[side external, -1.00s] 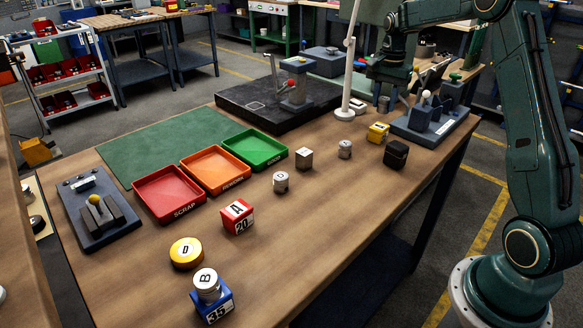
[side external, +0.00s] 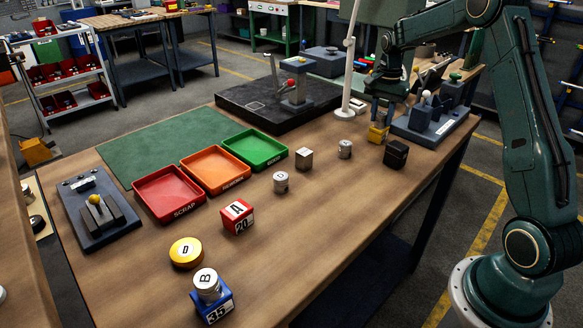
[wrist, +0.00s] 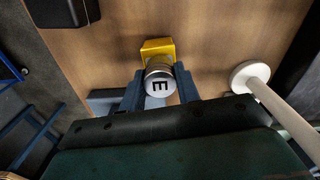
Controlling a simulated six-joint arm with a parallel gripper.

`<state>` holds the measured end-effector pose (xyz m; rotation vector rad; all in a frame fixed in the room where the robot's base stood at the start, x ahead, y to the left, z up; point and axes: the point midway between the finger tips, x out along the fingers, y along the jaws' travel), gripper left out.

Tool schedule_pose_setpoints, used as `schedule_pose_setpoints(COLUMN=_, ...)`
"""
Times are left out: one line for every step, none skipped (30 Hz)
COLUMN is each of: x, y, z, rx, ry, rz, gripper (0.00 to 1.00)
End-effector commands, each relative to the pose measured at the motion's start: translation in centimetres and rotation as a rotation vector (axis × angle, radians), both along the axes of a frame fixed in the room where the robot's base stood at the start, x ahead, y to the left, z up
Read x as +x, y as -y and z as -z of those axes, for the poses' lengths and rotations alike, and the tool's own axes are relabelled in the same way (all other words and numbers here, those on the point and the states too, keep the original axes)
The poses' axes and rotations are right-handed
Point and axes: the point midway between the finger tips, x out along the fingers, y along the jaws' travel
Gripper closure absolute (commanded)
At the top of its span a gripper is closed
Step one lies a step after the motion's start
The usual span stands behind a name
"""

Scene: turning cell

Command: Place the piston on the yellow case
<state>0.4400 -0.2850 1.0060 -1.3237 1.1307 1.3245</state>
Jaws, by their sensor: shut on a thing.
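The piston (wrist: 160,82) is a silver cylinder marked E, held between the fingers of my gripper (wrist: 160,92) in the wrist view. The yellow case (wrist: 157,48) shows just beyond the piston there, partly covered by it. In the side view my gripper (side external: 382,112) points down with its fingers right over the yellow case (side external: 377,135), near the table's far right edge. The fingers hide most of the piston there. I cannot tell whether the piston touches the case.
A black block (side external: 396,154) stands just right of the yellow case. A white post (side external: 346,105) rises to its left, and a dark fixture (side external: 432,122) stands behind right. Another silver cylinder (side external: 345,149) stands in front left. Red, orange and green trays (side external: 262,163) lie farther left.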

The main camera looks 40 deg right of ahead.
Motion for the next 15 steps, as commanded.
schedule_pose_setpoints(x=0.01, y=0.01, z=0.02, rx=0.0, ry=0.0, rz=0.0, gripper=0.93)
schedule_pose_setpoints(x=0.01, y=0.01, z=0.09, rx=0.0, ry=0.0, rz=0.0, gripper=0.93)
schedule_pose_setpoints(x=0.01, y=0.01, z=0.17, rx=0.0, ry=0.0, rz=0.0, gripper=0.93)
schedule_pose_setpoints(x=0.01, y=0.01, z=0.24, rx=-0.001, ry=0.001, rz=0.0, gripper=0.93)
schedule_pose_setpoints(x=0.02, y=0.01, z=0.3, rx=-0.001, ry=0.001, rz=0.0, gripper=0.93)
schedule_pose_setpoints(x=0.01, y=0.01, z=0.27, rx=-0.001, ry=0.001, rz=0.0, gripper=0.6)
schedule_pose_setpoints(x=0.01, y=0.01, z=0.27, rx=-0.001, ry=0.001, rz=0.0, gripper=0.54)
schedule_pose_setpoints(x=0.01, y=0.01, z=0.27, rx=0.0, ry=0.001, rz=0.0, gripper=0.48)
schedule_pose_setpoints(x=0.01, y=0.01, z=0.27, rx=0.0, ry=0.0, rz=0.0, gripper=0.46)
schedule_pose_setpoints(x=0.01, y=0.01, z=0.27, rx=0.0, ry=0.0, rz=0.0, gripper=0.46)
schedule_pose_setpoints(x=0.01, y=0.01, z=0.27, rx=0.0, ry=0.0, rz=0.0, gripper=0.46)
schedule_pose_setpoints(x=0.01, y=0.01, z=0.27, rx=0.0, ry=0.0, rz=0.0, gripper=0.46)
schedule_pose_setpoints(x=0.01, y=0.01, z=0.26, rx=0.0, ry=0.0, rz=0.0, gripper=0.46)
schedule_pose_setpoints(x=0.01, y=0.01, z=0.26, rx=0.0, ry=0.0, rz=0.0, gripper=0.46)
schedule_pose_setpoints(x=0.01, y=0.01, z=0.26, rx=0.0, ry=0.0, rz=0.0, gripper=0.46)
